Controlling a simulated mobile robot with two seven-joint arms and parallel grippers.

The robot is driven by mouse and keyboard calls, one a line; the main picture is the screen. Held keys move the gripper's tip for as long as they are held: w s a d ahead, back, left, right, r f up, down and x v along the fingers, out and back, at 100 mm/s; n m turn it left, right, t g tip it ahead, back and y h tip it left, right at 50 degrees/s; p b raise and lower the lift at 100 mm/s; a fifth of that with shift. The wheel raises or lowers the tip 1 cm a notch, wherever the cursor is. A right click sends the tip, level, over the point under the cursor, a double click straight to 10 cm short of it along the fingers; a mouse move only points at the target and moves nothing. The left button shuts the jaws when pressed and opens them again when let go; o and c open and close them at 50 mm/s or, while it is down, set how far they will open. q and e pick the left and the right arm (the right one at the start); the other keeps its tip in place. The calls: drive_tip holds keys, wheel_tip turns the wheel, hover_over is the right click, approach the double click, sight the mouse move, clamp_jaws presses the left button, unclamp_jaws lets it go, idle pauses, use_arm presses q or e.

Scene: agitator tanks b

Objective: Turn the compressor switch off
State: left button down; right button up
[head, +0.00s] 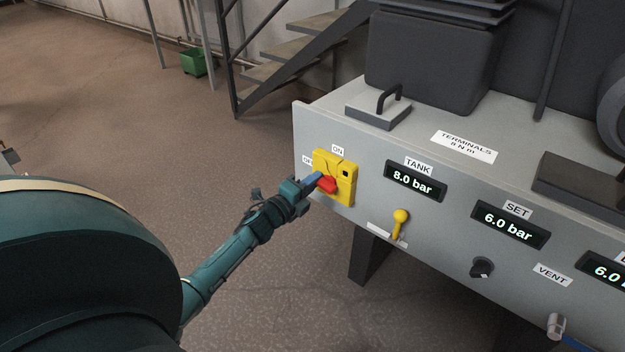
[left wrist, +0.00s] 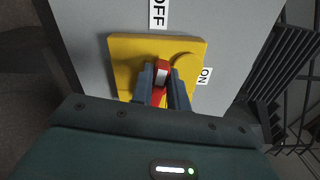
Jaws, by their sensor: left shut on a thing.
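The compressor switch is a red handle (head: 327,186) on a yellow plate (head: 347,186) at the left end of the grey panel. In the head view, the ON label (head: 338,150) is above the plate and the partly hidden OFF label (head: 307,160) is at its left. My left gripper (head: 317,180) reaches in from the left and is shut on the handle. In the left wrist view, the red handle (left wrist: 161,73) sits between the two fingers (left wrist: 163,84). Its white-marked end lies toward the OFF label (left wrist: 158,13); the ON label (left wrist: 205,75) is at the right. My right gripper is out of view.
Right of the switch are the TANK display (head: 414,182) reading 8.0 bar, a yellow lever (head: 401,217), the SET display (head: 509,226) reading 6.0 bar and a black knob (head: 482,267). Stairs (head: 300,50) stand behind.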

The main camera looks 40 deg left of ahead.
use_arm(q)
drive_tip(key=shift+s+d+f+n, duration=0.1)
drive_tip(key=shift+d+f+n, duration=0.2)
drive_tip(key=shift+f+n, duration=0.45)
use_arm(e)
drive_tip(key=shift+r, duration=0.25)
use_arm(q)
drive_tip(key=shift+r+n, duration=0.2)
drive_tip(key=shift+n, duration=0.05)
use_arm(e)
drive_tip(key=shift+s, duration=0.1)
use_arm(q)
drive_tip(key=c, duration=1.7)
unclamp_jaws()
drive_tip(key=o, duration=0.3)
drive_tip(key=shift+a+r, duration=0.1)
drive_tip(key=shift+r, duration=0.1)
drive_tip(key=shift+o, duration=0.2)
